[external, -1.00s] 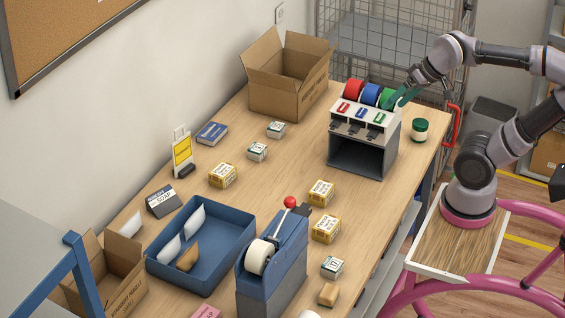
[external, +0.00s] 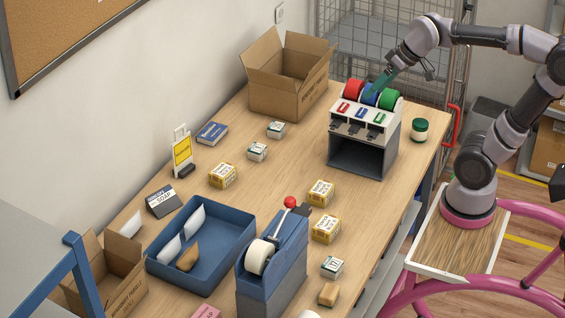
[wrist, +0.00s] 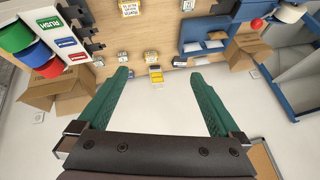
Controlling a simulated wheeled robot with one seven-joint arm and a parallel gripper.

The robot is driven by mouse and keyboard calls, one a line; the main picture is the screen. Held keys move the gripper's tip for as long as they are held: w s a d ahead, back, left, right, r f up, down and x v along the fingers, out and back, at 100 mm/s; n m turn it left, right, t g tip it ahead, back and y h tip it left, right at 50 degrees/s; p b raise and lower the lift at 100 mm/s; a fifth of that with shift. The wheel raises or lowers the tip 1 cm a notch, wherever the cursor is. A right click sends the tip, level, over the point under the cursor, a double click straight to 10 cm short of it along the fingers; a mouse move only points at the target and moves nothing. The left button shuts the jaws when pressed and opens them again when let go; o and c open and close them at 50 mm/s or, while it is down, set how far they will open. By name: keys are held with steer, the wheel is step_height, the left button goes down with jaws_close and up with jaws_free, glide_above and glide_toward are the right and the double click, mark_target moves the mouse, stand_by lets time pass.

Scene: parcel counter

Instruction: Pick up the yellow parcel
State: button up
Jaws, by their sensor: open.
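Three yellow parcels with white labels lie on the counter in the external view: one at mid-counter left (external: 222,175), one to its right (external: 320,192), and one nearer the front (external: 326,229). One yellow parcel also shows at the top of the wrist view (wrist: 129,8). My gripper (external: 374,90), with green fingers, is above the rolls of the tape-and-label stand, far up and right of the parcels. In the wrist view my gripper (wrist: 160,75) has its fingers spread wide with nothing between them.
The stand with red, blue and green rolls (external: 365,120) is just below my gripper. An open carton (external: 285,100) stands behind it. A blue tray (external: 215,270) and a blue tape dispenser (external: 285,262) stand at the front. Small white boxes (external: 257,151) lie mid-counter. The central counter is mostly clear.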

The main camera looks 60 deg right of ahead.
steer(key=w+n+g, duration=0.2)
steer(key=w+n, duration=0.3)
steer(key=w, duration=1.1)
steer(key=n+g+y, duration=0.3)
steer(key=n+g, duration=0.1)
steer(key=n, duration=1)
glide_above(223, 169)
steer(key=d, duration=0.4)
step_height(223, 169, down, 34)
steer(key=shift+h, duration=0.3)
steer(key=x, duration=0.5)
steer(key=shift+s+a+f, duration=0.1)
steer(key=shift+s+f, duration=0.1)
steer(key=shift+f, duration=0.2)
steer(key=x, duration=0.4)
steer(key=shift+w+a+f, duration=0.15)
steer(key=shift+a+f, duration=0.1)
steer(key=shift+a, duration=0.1)
steer(key=c, duration=1.5)
